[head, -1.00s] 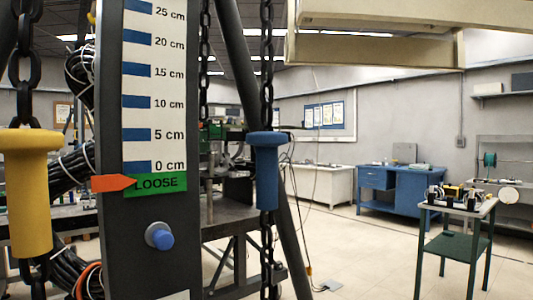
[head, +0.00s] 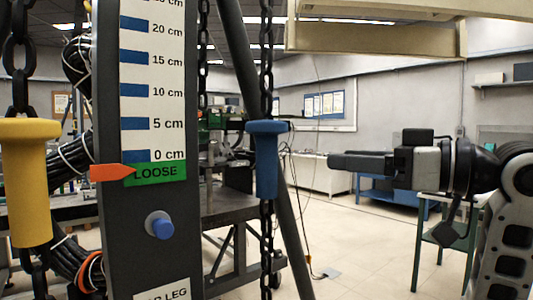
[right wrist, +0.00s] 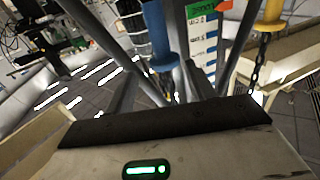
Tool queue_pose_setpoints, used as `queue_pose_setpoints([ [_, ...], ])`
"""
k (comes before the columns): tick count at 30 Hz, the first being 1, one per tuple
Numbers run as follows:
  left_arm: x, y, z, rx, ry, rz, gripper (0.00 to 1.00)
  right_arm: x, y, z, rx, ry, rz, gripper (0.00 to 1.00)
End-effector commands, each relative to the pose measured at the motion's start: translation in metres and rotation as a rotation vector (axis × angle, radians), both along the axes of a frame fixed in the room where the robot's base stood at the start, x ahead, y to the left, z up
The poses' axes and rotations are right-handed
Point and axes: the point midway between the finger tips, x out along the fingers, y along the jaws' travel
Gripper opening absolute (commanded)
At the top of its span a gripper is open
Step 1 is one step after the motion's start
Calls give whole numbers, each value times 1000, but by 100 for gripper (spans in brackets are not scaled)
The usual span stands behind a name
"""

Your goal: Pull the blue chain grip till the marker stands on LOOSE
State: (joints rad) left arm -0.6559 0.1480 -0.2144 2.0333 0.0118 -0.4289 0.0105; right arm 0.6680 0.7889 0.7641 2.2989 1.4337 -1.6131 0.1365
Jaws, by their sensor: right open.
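The blue chain grip (head: 266,160) hangs on a black chain right of the scale post. It also shows in the right wrist view (right wrist: 158,35). The orange marker (head: 112,172) points at the green LOOSE band (head: 158,173), just under the 0 cm mark of the scale (head: 152,90). My right gripper (head: 335,162) is to the right of the blue grip, apart from it, with its fingers pointing left. It is open and empty. My left gripper is not in view.
A yellow chain grip (head: 30,180) hangs left of the post (head: 120,250), which carries a blue button (head: 159,225). A beige beam (head: 380,40) crosses at the upper right. A green side table (head: 430,235) stands behind my right arm.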

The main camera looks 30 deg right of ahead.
Motion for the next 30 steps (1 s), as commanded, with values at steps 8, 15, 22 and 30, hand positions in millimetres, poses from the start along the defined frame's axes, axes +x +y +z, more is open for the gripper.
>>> queue_pose_setpoints([
  [8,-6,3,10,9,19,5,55,51,23,3,3,5,6,55],
  [15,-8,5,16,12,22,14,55,99,42,2,3,6,5,55],
  [22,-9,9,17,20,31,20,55,130,54,1,2,3,2,55],
  [30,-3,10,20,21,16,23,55,140,58,-1,-2,3,0,55],
])
